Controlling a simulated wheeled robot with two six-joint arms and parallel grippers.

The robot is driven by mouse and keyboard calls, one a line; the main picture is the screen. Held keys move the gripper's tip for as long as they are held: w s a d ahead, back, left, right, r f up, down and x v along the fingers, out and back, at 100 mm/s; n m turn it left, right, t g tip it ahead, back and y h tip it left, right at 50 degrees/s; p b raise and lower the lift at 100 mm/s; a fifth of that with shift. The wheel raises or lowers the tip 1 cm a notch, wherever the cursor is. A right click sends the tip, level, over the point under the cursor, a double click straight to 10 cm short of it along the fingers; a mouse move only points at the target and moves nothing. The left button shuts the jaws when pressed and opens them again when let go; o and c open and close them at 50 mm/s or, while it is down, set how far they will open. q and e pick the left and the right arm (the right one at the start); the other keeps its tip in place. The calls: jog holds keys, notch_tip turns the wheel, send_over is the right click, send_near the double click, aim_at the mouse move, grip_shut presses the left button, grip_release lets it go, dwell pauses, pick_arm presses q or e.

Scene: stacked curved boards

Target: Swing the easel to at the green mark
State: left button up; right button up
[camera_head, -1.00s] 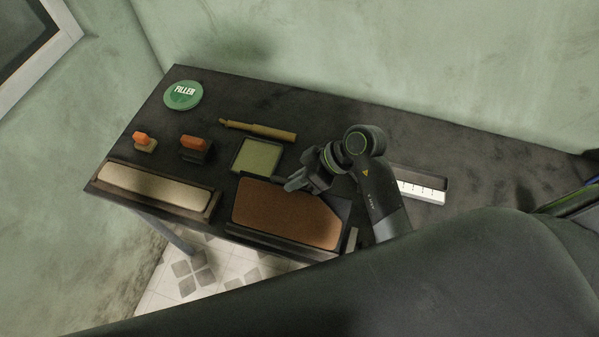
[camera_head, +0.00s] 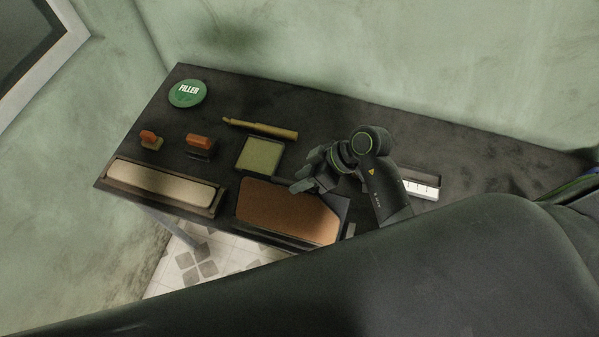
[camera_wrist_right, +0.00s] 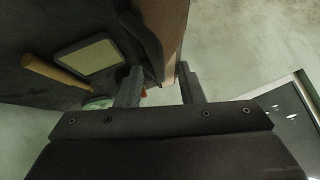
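A board with a brown face (camera_head: 285,210) and a dark frame sits at the table's front edge; I take it to be the easel. Its edge also shows in the right wrist view (camera_wrist_right: 172,58). My right gripper (camera_head: 301,187) is at the board's upper edge. In the wrist view its two fingers (camera_wrist_right: 160,88) stand apart, with the board's edge running between or just beyond them; contact cannot be told. A green square panel (camera_head: 260,155) lies behind the board. I cannot make out a separate green mark. My left gripper is not in view.
On the dark table (camera_head: 300,110) are a green filler tin (camera_head: 188,93), a wooden-handled tool (camera_head: 262,128), two orange-topped blocks (camera_head: 200,143), a long beige padded board (camera_head: 160,186) and a white scale (camera_head: 422,190). The back of the table is clear.

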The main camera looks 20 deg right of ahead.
jog(key=shift+v, duration=2.3)
jog(key=shift+f, duration=0.1)
